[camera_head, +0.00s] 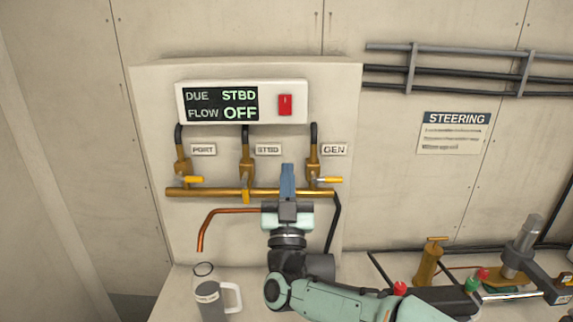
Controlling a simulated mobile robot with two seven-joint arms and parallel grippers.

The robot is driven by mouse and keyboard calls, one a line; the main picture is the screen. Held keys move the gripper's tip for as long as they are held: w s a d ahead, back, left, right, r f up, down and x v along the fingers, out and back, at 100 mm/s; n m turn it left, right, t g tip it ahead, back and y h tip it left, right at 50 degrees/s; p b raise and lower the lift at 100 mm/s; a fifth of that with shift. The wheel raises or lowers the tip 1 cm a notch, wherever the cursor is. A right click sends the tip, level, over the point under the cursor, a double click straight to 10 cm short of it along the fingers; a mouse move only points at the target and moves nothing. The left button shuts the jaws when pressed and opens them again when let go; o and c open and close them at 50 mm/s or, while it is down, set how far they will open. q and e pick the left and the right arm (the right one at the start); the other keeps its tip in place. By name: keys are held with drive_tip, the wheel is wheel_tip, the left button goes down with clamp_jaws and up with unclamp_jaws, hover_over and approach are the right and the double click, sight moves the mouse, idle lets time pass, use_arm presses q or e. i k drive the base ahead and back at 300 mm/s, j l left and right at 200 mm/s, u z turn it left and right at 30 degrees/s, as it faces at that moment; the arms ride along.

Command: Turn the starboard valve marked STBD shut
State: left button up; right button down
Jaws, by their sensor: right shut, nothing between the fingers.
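The STBD valve (246,170) is the middle of three brass valves on the wall panel, beside its STBD label (268,149). Its yellow handle (246,195) points down, in front of the brass pipe. The display (221,104) above reads DUE STBD and FLOW OFF. My right gripper (288,168) is shut and empty, pointing up in the picture between the STBD and GEN valves. It appears apart from the STBD handle, to its right. My left gripper is not in view.
The PORT valve handle (194,179) and GEN valve handle (331,180) both point sideways to the right. A copper spout (202,232) hangs above a grey mug (211,302). A brass fitting (428,262) and other gear stand on the right of the bench.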

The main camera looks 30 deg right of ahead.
sight(245, 192)
drive_tip(key=k+j, duration=0.8)
drive_tip(key=k, duration=0.05)
